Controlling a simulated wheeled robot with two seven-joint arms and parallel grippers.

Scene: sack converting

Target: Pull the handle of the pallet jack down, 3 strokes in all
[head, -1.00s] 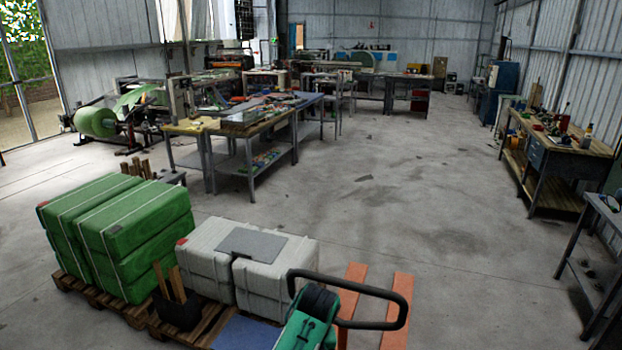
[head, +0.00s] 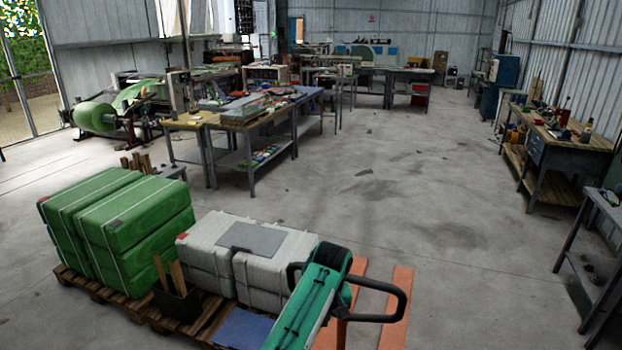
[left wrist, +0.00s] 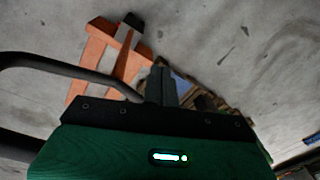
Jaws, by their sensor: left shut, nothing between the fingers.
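The pallet jack's black loop handle (head: 402,299) stands at the bottom centre-right of the head view, above its orange forks (head: 400,280). My green left arm crosses in front of the loop and hides its middle. My left gripper (left wrist: 160,78) shows in the left wrist view as dark fingers, shut and empty, pointing down toward the floor. The handle's dark tube (left wrist: 62,68) runs in from the left of that view, close beside the gripper. I cannot tell whether they touch. My right gripper is out of view.
Left of the jack, a wooden pallet (head: 95,290) carries green sacks (head: 130,225) and pale grey bales (head: 265,285). Workbenches stand at the centre (head: 240,120) and right (head: 550,145). The floor between them is clear.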

